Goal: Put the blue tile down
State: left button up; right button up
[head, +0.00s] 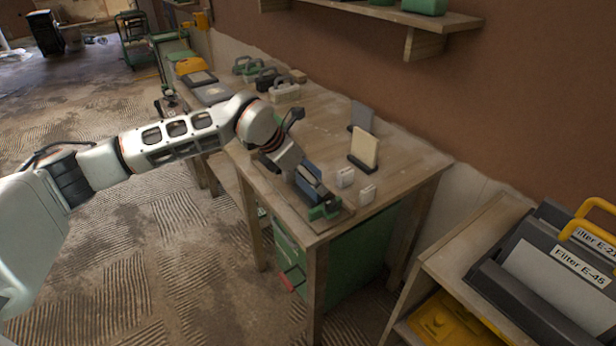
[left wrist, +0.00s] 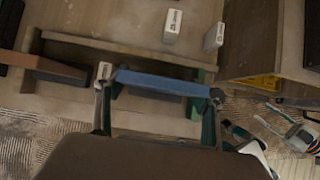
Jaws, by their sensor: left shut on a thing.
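In the head view my left gripper (head: 315,192) is low over the near end of the wooden workbench (head: 322,131). It is shut on the blue tile (head: 311,170). In the left wrist view the blue tile (left wrist: 165,82) spans crosswise between the two fingertips of my left gripper (left wrist: 160,92). Beneath it lies a shallow wooden tray (left wrist: 120,50) with raised edges. I cannot tell whether the tile touches the tray. Part of the tile is hidden by the gripper in the head view. My right gripper is not in view.
Two small white labelled blocks (head: 345,176) stand close beside the gripper. A cream tile (head: 364,150) and a grey tile (head: 361,117) stand upright in dark holders behind. The bench's middle is fairly clear.

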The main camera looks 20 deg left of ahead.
pick_arm(q)
jog(key=shift+r, duration=0.15)
jog(key=o, duration=1.4)
jog(key=shift+s+a+r, duration=0.1)
jog(key=shift+s+r, duration=0.05)
jog(key=shift+r, duration=0.25)
jog(key=p+v, duration=0.1)
jog(key=v, duration=1)
jog(key=shift+s, duration=0.1)
